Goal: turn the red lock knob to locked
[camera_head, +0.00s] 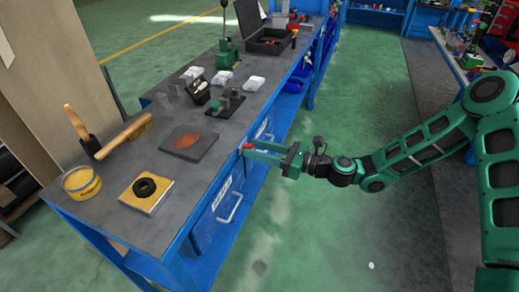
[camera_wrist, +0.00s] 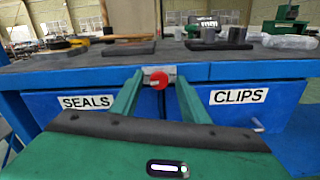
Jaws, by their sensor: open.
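The red lock knob (camera_wrist: 159,79) sits on a small pale plate (camera_wrist: 149,71) on the blue bench front, between the drawers labelled SEALS (camera_wrist: 87,102) and CLIPS (camera_wrist: 238,96). It is a small red spot in the head view (camera_head: 247,146). My gripper (camera_head: 254,153) is open and points level at the bench front. In the wrist view its two green fingers stand left and right of the knob, with gaps on both sides. I cannot tell how deep the fingertips reach around the knob, or which way it is turned.
The bench top (camera_head: 120,170) overhangs the drawers just above my fingers. A dark plate with an orange patch (camera_head: 190,141) lies near its edge. A drawer handle (camera_head: 229,207) sticks out below. The green floor (camera_head: 330,230) beside the bench is free.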

